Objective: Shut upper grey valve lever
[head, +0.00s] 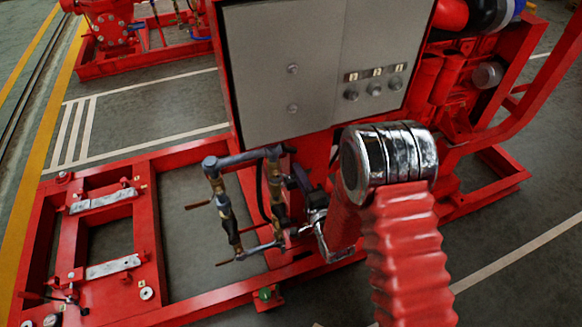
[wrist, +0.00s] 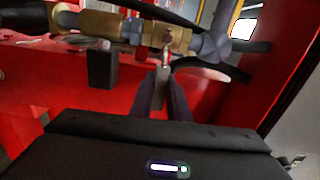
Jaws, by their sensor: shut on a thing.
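In the wrist view, my gripper (wrist: 163,88) has its dark fingers closed on the narrow grey valve lever (wrist: 163,76), just below a brass valve body (wrist: 165,37). Much of the lever is hidden between the fingers. A reddish piece shows where the lever meets the valve. In the head view, my gripper (head: 297,182) is at the right-hand upright pipe, near its upper brass valve (head: 274,172). The lever itself cannot be made out there, because the gripper covers it.
A left upright pipe (head: 226,210) carries brown levers (head: 197,205). A grey control cabinet (head: 285,70) stands close above. A dark block (wrist: 101,69) hangs left of my fingers. A black hose (wrist: 212,67) runs on the right. The red base frame (head: 180,314) lies below.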

